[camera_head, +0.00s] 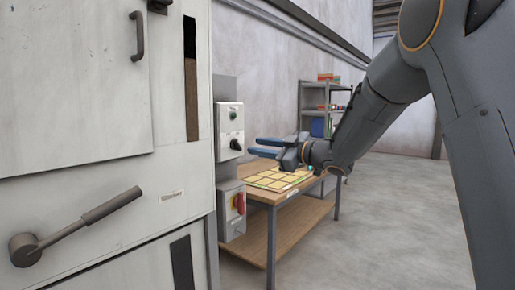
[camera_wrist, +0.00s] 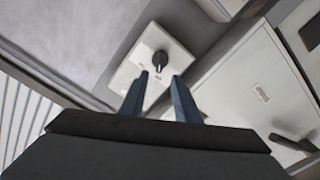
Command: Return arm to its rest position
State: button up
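My arm reaches in from the right in the head view, extended toward the bagger's control boxes. My gripper (camera_head: 254,146) has two blue fingers, apart with nothing between them. The knob appears just beyond the fingertips; I cannot tell the exact gap.
The pale machine cabinet (camera_head: 80,120) with a lever handle (camera_head: 90,222) fills the left. A lower box (camera_head: 232,225) carries a red switch (camera_head: 239,202). A wooden table (camera_head: 290,228) with a yellow-patterned sheet (camera_head: 275,180) stands below my gripper. Shelves (camera_head: 304,105) stand behind. Floor at right is clear.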

jog(key=d+f+m+t+h, duration=0.3)
jog(key=d+f+m+h, duration=0.4)
jog(key=d+f+h, duration=0.1)
jog(key=s+d+f+m+g+h, duration=0.4)
jog(key=s+d+f+m+h, duration=0.1)
jog(key=s+d+f, duration=0.5)
jog(key=s+f+m+g, duration=0.2)
jog(key=s+f+g, duration=0.3)
jog(key=s, duration=1)
jog(key=s+f+m+g+h, duration=0.1)
jog(key=s+f+g, duration=0.3)
jog(key=s+f, duration=0.5)
jog(key=s+m, duration=0.1)
jog(key=s, duration=0.5)
jog(key=shift+s+a+m+g, duration=0.15)
jog(key=shift+m+g, duration=0.15)
jog(key=shift+g, duration=0.1)
